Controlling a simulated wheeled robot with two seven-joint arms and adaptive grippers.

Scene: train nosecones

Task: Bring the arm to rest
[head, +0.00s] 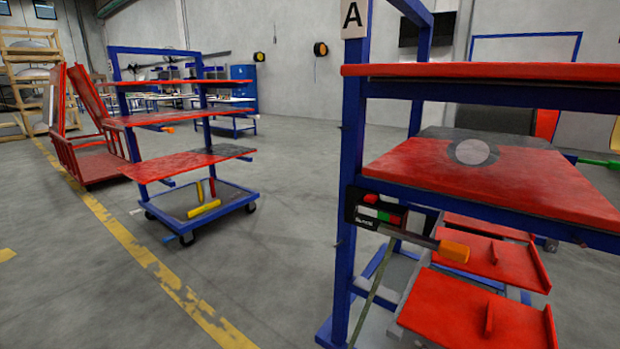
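Neither of my arms nor grippers shows in the head view. A blue-framed rack (352,150) with red shelves stands close on the right, marked with an "A" sign (353,18). Its middle red shelf (490,180) has a dark patch with a round grey disc (473,151) on it. A tool with an orange handle end (453,251) is at the rack's left post, below that shelf. Lower red trays (470,310) sit under it.
A blue wheeled cart (200,212) with red shelves stands at mid left, with yellow pieces (204,209) on its base. A red trolley (92,160) and a wooden rack (30,70) are farther left. Grey floor (275,220) between cart and rack is clear.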

